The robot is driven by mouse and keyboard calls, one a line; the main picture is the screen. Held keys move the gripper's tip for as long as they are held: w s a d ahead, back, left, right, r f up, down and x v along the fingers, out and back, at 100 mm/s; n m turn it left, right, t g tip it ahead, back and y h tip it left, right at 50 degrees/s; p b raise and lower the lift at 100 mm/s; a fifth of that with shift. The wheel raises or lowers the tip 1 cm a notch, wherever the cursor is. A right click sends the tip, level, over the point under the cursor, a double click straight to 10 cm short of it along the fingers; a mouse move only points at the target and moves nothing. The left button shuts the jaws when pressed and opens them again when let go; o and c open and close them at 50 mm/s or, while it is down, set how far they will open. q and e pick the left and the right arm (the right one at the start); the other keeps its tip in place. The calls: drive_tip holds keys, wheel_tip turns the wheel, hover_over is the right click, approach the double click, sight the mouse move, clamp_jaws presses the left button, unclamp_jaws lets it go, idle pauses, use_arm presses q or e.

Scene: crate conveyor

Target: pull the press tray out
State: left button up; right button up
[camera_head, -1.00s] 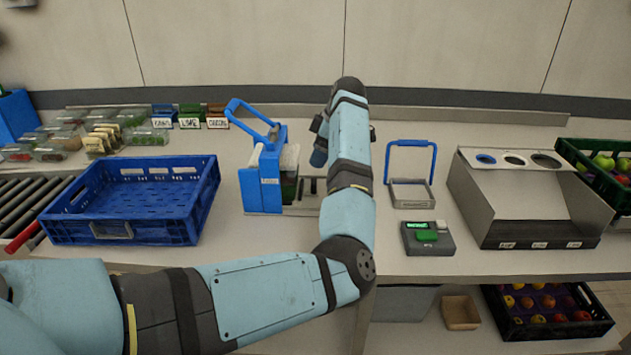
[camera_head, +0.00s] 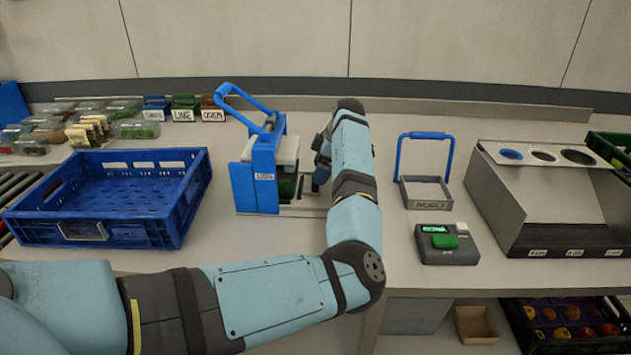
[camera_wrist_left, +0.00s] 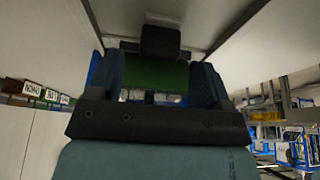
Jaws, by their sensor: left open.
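The blue press (camera_head: 264,178) stands on the counter with its lever handle (camera_head: 243,105) raised and tilted to the left. A pale tray (camera_head: 303,211) shows low at its right side, partly hidden by my arm. A green item (camera_head: 287,187) is inside the press. My left gripper (camera_head: 319,168) is at the press's right side, open, its fingertips pointing toward the press and partly hidden by my wrist. In the left wrist view the open fingers (camera_wrist_left: 158,82) stand either side of a green surface (camera_wrist_left: 155,74). I cannot tell whether they touch the tray. My right gripper is out of view.
A blue crate (camera_head: 180,226) is on the left. A small reject tray with blue handle (camera_head: 428,192), a scale-like device (camera_head: 447,252) and a metal chute bin (camera_head: 540,205) are on the right. The counter's front middle is under my arm.

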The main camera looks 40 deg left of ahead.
use_arm(q)
drive_tip(key=shift+x, duration=1.9)
drive_tip(key=c, duration=1.3)
